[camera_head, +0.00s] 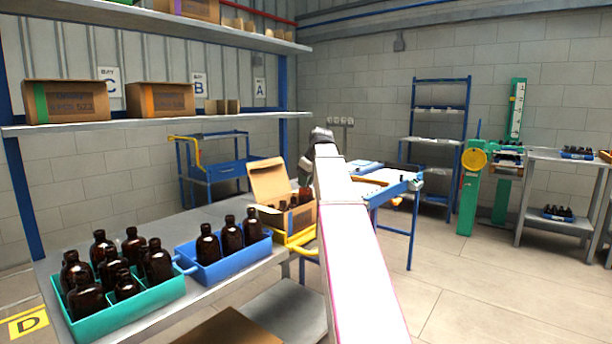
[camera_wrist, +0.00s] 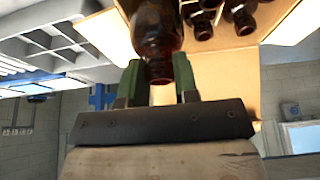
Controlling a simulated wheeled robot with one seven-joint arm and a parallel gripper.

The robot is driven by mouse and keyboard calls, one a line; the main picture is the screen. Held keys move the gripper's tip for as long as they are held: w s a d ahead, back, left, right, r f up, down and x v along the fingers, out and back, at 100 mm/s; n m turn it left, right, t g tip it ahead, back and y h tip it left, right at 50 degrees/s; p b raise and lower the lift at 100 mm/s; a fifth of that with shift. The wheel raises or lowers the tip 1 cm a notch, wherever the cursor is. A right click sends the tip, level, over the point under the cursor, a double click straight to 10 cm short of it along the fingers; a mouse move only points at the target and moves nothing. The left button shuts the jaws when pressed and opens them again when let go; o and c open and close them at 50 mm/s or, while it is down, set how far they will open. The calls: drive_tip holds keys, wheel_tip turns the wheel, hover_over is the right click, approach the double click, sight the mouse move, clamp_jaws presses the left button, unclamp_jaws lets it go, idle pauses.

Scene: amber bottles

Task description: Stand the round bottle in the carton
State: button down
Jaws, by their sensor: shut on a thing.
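My gripper (camera_wrist: 158,80) has its green fingers shut on the neck end of a brown glass bottle, the round bottle (camera_wrist: 156,32), in the wrist view. The bottle's lower part runs out of the top of that picture. The open cardboard carton (camera_wrist: 245,66) lies behind and around it in that view, with other dark bottles (camera_wrist: 239,18) inside. In the head view the carton (camera_head: 268,181) stands at the far end of the table with its lid up. I cannot tell whether the held bottle touches the carton floor.
A teal crate (camera_head: 133,312) with several brown bottles and a blue crate (camera_head: 224,268) with three stand nearer on the grey table (camera_head: 190,220). A yellow-edged support (camera_head: 294,240) is by the carton. A shelf (camera_head: 150,124) with boxes hangs above.

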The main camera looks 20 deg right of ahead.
sight(306, 201)
drive_tip(key=shift+f, duration=2.55)
drive_tip(key=shift+f, duration=1.45)
drive_tip(key=c, duration=0.8)
unclamp_jaws()
drive_tip(key=v, duration=1)
drive_tip(key=shift+s+r, duration=0.15)
drive_tip(key=shift+r, duration=0.2)
